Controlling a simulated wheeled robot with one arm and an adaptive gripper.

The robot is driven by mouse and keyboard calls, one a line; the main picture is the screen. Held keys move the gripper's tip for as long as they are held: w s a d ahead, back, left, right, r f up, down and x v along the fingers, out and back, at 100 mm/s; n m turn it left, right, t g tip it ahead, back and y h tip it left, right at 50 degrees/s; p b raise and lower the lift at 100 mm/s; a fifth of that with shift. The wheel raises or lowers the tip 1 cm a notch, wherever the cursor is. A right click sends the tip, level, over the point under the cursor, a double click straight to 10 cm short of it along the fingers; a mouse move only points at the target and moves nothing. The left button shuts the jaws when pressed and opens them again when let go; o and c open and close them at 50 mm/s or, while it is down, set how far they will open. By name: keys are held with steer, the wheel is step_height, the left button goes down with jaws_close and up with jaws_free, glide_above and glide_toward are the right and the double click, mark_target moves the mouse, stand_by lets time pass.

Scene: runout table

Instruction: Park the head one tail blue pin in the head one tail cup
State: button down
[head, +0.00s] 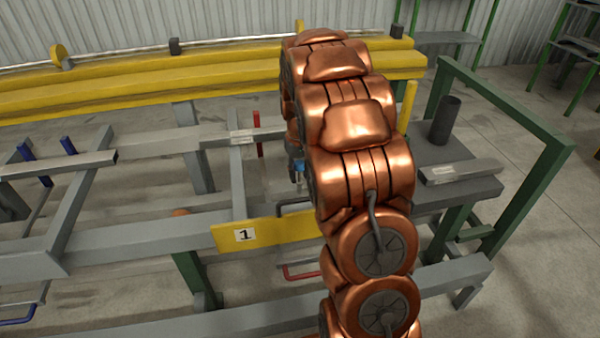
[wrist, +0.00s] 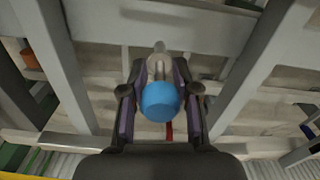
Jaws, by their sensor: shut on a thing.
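The blue pin (wrist: 160,101) shows its round blue top in the wrist view, with a grey shaft behind it. My gripper (wrist: 160,92) is shut on it, with one dark finger on each side. In the head view a small blue patch of the pin (head: 298,167) shows beside my copper arm, which hides most of the gripper. A dark upright cylinder (head: 445,120), perhaps the cup, stands on the grey table end at right, apart from the gripper. I cannot tell whether it is the head one tail cup. A yellow plate marked 1 (head: 285,231) is on the front beam.
A red upright pin (head: 257,134) stands on the frame behind the gripper. Two blue upright pins (head: 68,145) stand at far left. Yellow beams (head: 150,83) run along the back. A grey bar (head: 460,171) lies near the dark cylinder. Green posts (head: 520,190) edge the right.

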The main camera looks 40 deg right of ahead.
steer(key=shift+f, duration=0.65)
steer(key=c, duration=0.8)
jaws_free()
steer(key=shift+c, duration=0.2)
steer(key=shift+r, duration=0.15)
